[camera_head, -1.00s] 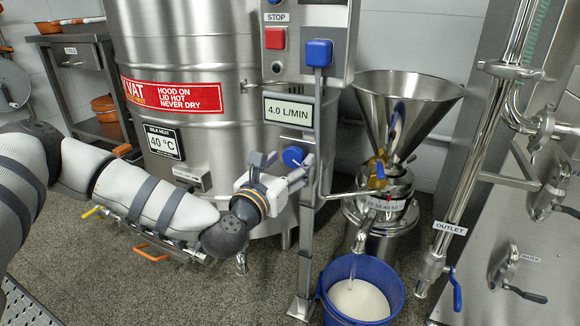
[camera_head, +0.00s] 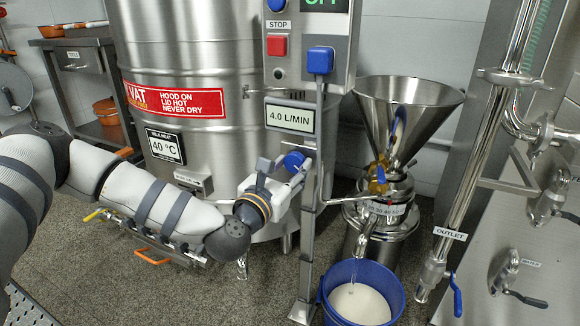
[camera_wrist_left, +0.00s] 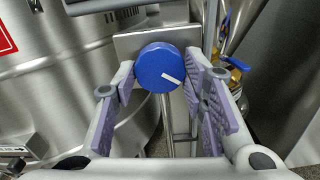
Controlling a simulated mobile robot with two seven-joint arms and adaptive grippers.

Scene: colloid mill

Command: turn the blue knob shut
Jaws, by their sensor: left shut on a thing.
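The blue knob (camera_head: 293,160) is on the post below the 4.0 L/MIN sign. It is round with a white mark, and in the left wrist view the knob (camera_wrist_left: 159,67) has its mark pointing to the lower right. My left gripper (camera_head: 285,168) has come in from the left and is at the knob. In the left wrist view its purple-padded fingers (camera_wrist_left: 160,80) are on either side of the knob, shut on it. My right gripper is not in view.
The control box with a red stop button (camera_head: 277,46) and a blue button (camera_head: 320,60) is above the knob. The steel vat (camera_head: 190,60) stands behind my arm. A mill hopper (camera_head: 405,110) and a blue bucket (camera_head: 338,272) of white liquid stand to the right.

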